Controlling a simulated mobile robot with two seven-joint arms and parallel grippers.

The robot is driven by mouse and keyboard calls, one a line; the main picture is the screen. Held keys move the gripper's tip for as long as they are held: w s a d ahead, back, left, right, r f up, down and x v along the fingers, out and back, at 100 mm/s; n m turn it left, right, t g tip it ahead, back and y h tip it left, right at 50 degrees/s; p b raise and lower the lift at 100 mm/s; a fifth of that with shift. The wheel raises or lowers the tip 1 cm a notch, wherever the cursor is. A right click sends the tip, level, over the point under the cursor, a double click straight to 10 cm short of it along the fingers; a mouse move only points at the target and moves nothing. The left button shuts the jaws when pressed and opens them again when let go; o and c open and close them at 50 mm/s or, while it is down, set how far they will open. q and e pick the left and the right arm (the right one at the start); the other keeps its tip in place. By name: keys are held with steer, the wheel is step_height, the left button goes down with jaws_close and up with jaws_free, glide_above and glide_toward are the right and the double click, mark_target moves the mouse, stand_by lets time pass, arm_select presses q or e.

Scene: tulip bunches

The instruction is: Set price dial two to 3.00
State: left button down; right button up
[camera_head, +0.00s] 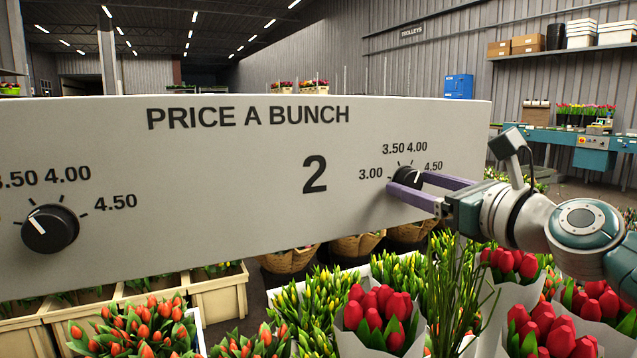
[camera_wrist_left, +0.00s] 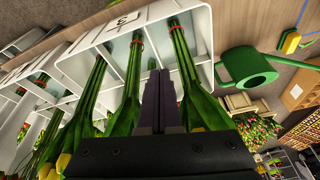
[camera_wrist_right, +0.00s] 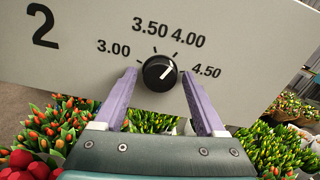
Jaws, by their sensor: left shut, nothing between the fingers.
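Price dial two is a round black knob (camera_head: 407,177) on the white price board (camera_head: 250,215), right of the large 2. In the right wrist view the knob (camera_wrist_right: 158,75) shows its white pointer aimed up and right, between the 4.00 and 4.50 marks. The 3.00 mark lies to its left. My right gripper (camera_head: 407,187) has its purple fingers open, one on each side of the knob. In the right wrist view (camera_wrist_right: 159,74) a gap shows between each finger and the knob. My left gripper (camera_wrist_left: 160,75) is shut and empty in the left wrist view.
Another black dial (camera_head: 50,228) is at the board's left, its pointer up-left. Red tulip bunches (camera_head: 378,312) stand below the board near my right arm. In the left wrist view, a white divided crate (camera_wrist_left: 125,55) of stems and a green watering can (camera_wrist_left: 245,82) are close by.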

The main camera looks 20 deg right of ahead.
jaws_close()
stand_by(0.3)
steer(key=shift+n, duration=0.3)
steer(key=n, duration=0.4)
steer(key=shift+n+b, duration=0.3)
steer(key=n, duration=0.5)
steer(key=shift+b, duration=0.3)
steer(key=n, duration=0.5)
steer(key=shift+n, duration=2.4)
